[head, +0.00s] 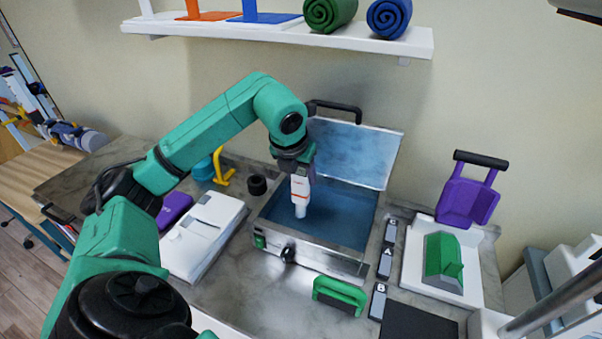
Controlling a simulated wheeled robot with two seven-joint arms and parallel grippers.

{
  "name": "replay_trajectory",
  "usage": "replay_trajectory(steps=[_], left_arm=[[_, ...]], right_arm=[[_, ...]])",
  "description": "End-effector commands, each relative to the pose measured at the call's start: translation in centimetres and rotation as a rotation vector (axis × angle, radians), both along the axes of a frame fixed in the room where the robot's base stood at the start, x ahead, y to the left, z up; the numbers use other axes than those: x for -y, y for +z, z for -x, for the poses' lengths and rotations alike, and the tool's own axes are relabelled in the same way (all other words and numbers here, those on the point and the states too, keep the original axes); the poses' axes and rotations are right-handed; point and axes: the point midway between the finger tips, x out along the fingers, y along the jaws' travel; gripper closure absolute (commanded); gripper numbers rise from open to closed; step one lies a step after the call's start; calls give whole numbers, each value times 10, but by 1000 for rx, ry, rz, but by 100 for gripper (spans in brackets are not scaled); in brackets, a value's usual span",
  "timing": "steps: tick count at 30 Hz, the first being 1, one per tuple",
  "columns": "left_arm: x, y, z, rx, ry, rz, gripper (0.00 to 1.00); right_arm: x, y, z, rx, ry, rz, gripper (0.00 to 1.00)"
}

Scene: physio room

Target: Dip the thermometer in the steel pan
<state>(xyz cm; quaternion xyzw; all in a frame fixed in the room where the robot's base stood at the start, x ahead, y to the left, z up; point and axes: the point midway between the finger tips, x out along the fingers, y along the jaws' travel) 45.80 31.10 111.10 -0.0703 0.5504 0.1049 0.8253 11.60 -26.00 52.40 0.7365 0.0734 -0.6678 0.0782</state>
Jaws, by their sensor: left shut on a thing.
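The steel pan (322,262) stands on the grey counter, a box-like bath with blue water inside and its hinged lid (352,150) raised at the back. My left gripper (300,172) points down over the left part of the pan. It is shut on the thermometer (299,195), a white stick with an orange band, held about upright. The thermometer's lower end shows against the blue water; I cannot tell whether it touches the surface. The gripper's fingers are mostly hidden by the wrist.
A white case (203,237) lies left of the pan, with a small black cup (257,184) behind it. A green-handled block (340,296) is in front. At right, a white tray (412,262) holds a green block (443,262). A shelf (280,36) hangs above.

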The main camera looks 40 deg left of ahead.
Motion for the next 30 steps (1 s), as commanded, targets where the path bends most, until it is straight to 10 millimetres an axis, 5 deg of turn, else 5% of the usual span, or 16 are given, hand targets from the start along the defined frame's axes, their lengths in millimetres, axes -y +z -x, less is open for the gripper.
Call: replay_trajectory(steps=[15,30], left_arm=[[0,-53,0,0,0,-1,100],[0,-54,0,0,0,-1,100]], right_arm=[[0,-46,2,-4,0,0,50],[0,-47,4,-6,0,0,50]])
